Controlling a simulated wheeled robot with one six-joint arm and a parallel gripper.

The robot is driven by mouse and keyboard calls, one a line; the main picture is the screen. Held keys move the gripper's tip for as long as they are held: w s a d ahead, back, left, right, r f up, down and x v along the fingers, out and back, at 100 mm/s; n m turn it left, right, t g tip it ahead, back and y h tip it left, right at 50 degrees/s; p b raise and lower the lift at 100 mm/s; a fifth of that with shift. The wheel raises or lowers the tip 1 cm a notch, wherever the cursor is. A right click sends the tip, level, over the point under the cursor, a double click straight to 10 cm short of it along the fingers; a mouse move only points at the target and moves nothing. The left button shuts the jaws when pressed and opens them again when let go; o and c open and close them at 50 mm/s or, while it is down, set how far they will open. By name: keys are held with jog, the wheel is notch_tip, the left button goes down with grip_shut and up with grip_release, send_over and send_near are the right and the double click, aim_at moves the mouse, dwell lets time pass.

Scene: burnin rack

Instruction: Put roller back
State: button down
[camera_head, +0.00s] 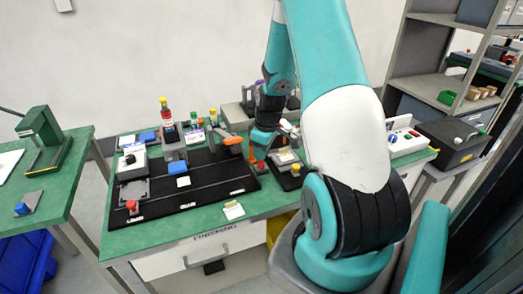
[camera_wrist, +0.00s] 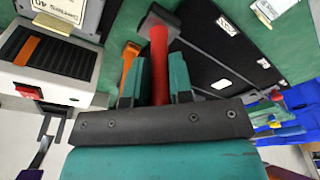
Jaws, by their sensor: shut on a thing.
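A roller with a red handle and a dark head (camera_wrist: 160,45) is in the wrist view. My gripper (camera_wrist: 157,82) has its two teal fingers on either side of the red handle and is shut on it. The dark head sticks out beyond the fingertips, over the black mat and green bench top. In the head view my gripper (camera_head: 262,142) is low over the right part of the mat; the arm and its size there make the hold hard to see. A second tool with an orange handle (camera_wrist: 129,65) lies just left of the roller in the wrist view.
The black mat (camera_head: 213,183) has labelled areas along its front edge. A red button box (camera_head: 131,206) is at its left corner, and bottles and small fixtures stand behind. A grey-and-black device with a red switch (camera_wrist: 40,65) is close on the left in the wrist view.

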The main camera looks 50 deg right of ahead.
jog(key=shift+f+b, duration=0.4)
jog(key=shift+f, duration=0.15)
jog(key=shift+f, duration=0.1)
jog(key=c, duration=1)
grip_release()
